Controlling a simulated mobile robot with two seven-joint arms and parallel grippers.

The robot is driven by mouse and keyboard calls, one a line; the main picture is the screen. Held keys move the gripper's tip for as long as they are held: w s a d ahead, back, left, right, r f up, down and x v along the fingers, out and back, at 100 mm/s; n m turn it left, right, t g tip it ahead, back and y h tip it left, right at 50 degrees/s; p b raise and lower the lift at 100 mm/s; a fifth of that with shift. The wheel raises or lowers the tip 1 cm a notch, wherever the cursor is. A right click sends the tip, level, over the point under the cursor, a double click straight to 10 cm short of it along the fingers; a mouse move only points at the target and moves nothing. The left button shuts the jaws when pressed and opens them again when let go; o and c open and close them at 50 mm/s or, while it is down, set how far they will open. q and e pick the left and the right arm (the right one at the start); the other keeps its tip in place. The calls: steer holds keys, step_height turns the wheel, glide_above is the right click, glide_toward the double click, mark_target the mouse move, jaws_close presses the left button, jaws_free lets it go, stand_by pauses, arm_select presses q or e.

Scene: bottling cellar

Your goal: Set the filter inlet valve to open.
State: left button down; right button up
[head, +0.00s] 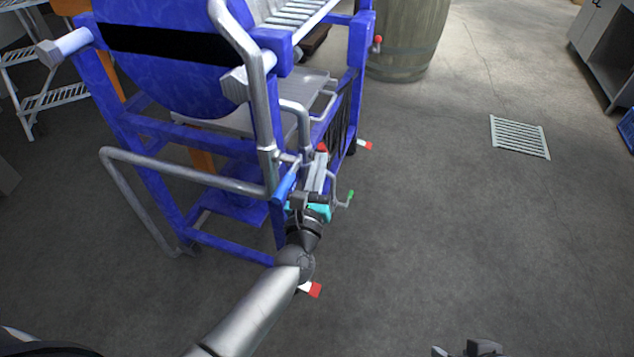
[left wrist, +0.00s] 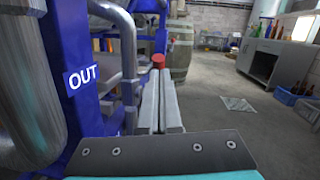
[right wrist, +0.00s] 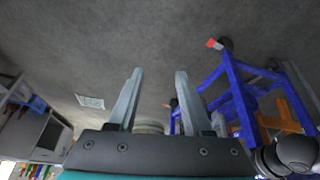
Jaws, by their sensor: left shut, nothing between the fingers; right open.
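The blue filter frame (head: 125,130) with grey pipes (head: 190,175) stands at the left of the head view. Small handles sit by its near corner: a blue one (head: 284,186), a green-tipped one (head: 350,196) and a red one (head: 322,147). An "OUT" label (left wrist: 82,76) is on a blue post in the left wrist view. No inlet label shows, so I cannot tell which handle is the inlet valve's. My left gripper (head: 321,162) is shut and empty, its fingertips just short of the red knob (left wrist: 158,61); contact is unclear. My right gripper (right wrist: 156,72) is open and empty, away from the filter.
Red-and-white pieces stick out low at the frame's feet (head: 312,290). A wooden barrel (head: 408,40) stands behind the frame. A floor grate (head: 520,137) lies at the right, with a grey cabinet (head: 605,45) beyond.

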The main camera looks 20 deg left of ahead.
mark_target(323, 149)
arm_select(q)
steer(key=shift+w+r+g+p, duration=0.45)
steer(key=shift+g+p, duration=0.25)
steer(key=shift+p, duration=1.8)
steer(key=shift+w+r+g+p, duration=0.3)
steer(key=shift+r+g+p, duration=0.3)
steer(key=shift+p, duration=1.85)
arm_select(e)
steer(key=s+d+f+g, duration=0.1)
steer(key=s+d+f, duration=0.1)
steer(key=f, duration=0.7)
steer(key=s+d+f+g, duration=0.1)
steer(key=s+f, duration=0.4)
steer(key=f, duration=0.5)
steer(key=shift+s+d+f+h, duration=0.15)
steer(key=shift+d+h, duration=0.25)
steer(key=shift+d, duration=0.05)
arm_select(q)
steer(key=shift+w+d, duration=0.1)
steer(key=shift+w+r, duration=0.1)
steer(key=shift+w, duration=0.05)
